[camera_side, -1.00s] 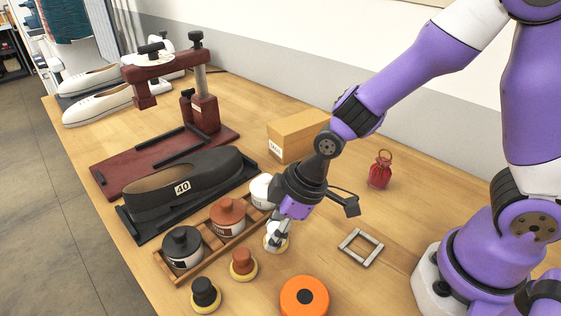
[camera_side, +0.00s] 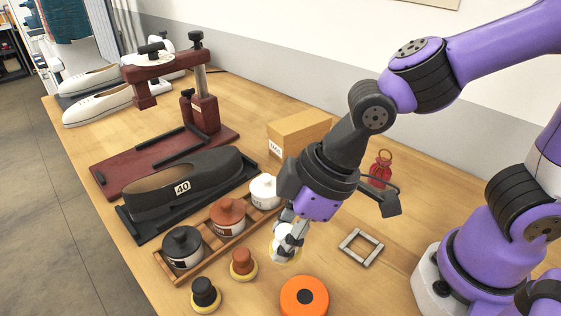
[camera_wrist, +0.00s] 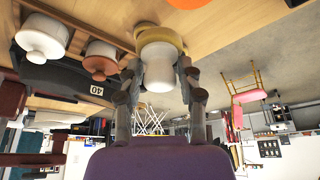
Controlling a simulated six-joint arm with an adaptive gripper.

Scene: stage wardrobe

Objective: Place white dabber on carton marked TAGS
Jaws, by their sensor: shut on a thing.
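My gripper (camera_side: 288,232) is shut on the white dabber (camera_side: 283,246), gripping its white handle, with the pale yellow pad facing down. In the wrist view the white dabber (camera_wrist: 158,72) sits between both fingers of my gripper (camera_wrist: 158,82). I cannot tell whether the pad clears the table. The carton marked TAGS (camera_side: 303,134) is a closed tan box behind my gripper, with a small white label on its left face. My gripper is well in front of it and apart from it.
A wooden rack (camera_side: 215,254) holds black, brown and white jars. A brown dabber (camera_side: 243,262), a black dabber (camera_side: 205,292) and an orange disc (camera_side: 304,297) lie in front. A black shoe (camera_side: 184,182) is left.

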